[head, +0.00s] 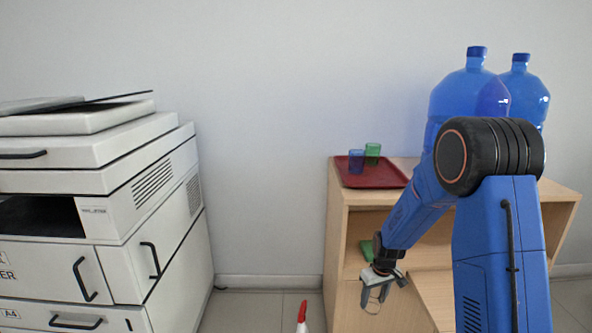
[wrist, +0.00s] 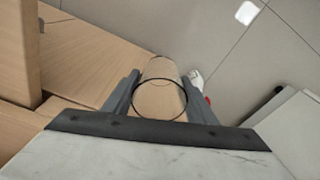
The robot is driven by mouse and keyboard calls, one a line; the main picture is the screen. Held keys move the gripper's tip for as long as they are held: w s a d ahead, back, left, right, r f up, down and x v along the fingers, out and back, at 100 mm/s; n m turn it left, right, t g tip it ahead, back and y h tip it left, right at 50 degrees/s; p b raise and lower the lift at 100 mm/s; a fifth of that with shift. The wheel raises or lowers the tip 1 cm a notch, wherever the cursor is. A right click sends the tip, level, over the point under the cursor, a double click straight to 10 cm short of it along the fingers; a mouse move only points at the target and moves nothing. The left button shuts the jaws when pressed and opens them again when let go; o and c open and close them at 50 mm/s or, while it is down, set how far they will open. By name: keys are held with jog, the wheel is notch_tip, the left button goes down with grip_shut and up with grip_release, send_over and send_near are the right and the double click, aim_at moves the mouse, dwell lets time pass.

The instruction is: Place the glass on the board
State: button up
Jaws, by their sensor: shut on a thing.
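My gripper (head: 376,290) is shut on a clear glass (head: 371,305) in front of the wooden cabinet. In the wrist view the round rim of the glass (wrist: 159,115) shows between the two fingers of my gripper (wrist: 160,100). The glass is held in the air and looks empty. I cannot tell for sure which surface is the board; a flat wooden panel (head: 432,294) juts out at the cabinet's front, right of my gripper, partly hidden by my arm.
A red tray (head: 370,180) with a blue cup (head: 356,162) and a green cup (head: 373,154) sits on the cabinet (head: 344,217). Large blue bottles (head: 465,85) stand behind my arm. A green object (head: 367,250) is inside. A red-tipped white bottle (head: 302,318) and a printer (head: 150,200) are left.

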notch_tip(320, 180, down, 15)
jog(key=w+d+m, duration=0.1)
jog(key=m, duration=0.2)
jog(key=shift+w+d+m, duration=0.3)
jog(key=shift+w, duration=0.1)
jog(key=shift+f, duration=0.1)
